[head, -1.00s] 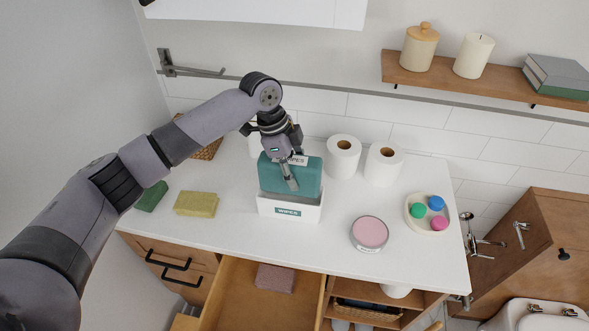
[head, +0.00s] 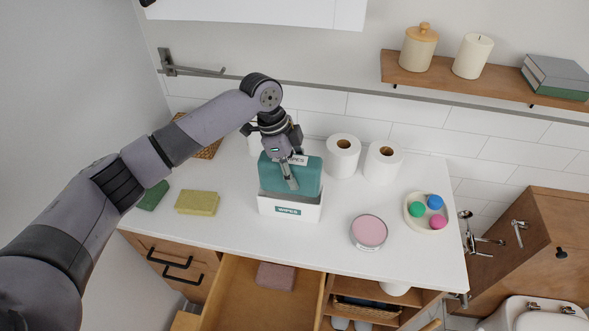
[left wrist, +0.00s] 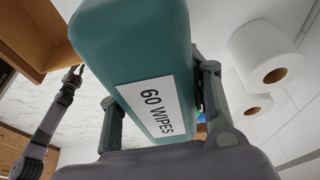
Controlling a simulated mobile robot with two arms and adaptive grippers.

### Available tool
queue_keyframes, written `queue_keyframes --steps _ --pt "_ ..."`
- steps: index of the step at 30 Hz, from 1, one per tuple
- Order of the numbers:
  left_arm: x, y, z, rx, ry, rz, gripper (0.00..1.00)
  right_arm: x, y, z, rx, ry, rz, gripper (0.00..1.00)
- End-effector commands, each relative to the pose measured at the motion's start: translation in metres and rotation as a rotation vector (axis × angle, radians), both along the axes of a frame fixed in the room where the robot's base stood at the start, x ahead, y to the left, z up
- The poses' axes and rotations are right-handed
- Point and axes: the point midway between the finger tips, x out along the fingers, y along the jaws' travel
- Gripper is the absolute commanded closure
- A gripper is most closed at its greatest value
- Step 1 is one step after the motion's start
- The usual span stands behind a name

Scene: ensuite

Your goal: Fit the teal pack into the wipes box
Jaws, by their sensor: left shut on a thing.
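The teal pack (head: 277,177) stands upright above the white wipes box (head: 270,205), with its lower part hidden behind the box's front wall. I cannot tell how deep it sits. The box has a teal "WIPES" label and stands on the white counter. My left gripper (head: 290,178) is shut on the teal pack from above. In the left wrist view the pack (left wrist: 130,45) fills the space between the two fingers (left wrist: 157,105), with its "60 WIPES" label facing the camera. My right gripper is not in the head view; an arm shows at the left of the wrist view.
Two paper rolls (head: 342,157) stand behind and right of the box. A pink-topped round tin (head: 369,232) and a dish (head: 412,221) with coloured balls are to the right. A yellow sponge (head: 197,203) and a green one (head: 152,196) lie left. An open drawer (head: 240,290) juts out below.

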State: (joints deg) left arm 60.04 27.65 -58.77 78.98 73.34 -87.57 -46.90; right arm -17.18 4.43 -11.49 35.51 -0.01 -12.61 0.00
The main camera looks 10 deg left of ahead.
Motion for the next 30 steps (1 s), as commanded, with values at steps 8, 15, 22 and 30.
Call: queue_keyframes --steps 8,15,22,30 --pt "0.0002 -0.0003 0.0014 -0.001 -0.001 0.000 0.99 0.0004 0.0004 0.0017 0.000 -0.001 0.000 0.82" --pt "-0.0001 -0.0003 0.0019 -0.001 0.000 0.000 0.99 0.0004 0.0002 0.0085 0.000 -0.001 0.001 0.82" --pt "0.0001 -0.0001 0.0006 -0.001 -0.001 0.000 0.99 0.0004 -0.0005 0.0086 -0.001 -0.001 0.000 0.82" --pt "0.0001 -0.0003 0.0007 -0.001 -0.001 0.000 0.99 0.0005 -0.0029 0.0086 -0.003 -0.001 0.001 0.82"
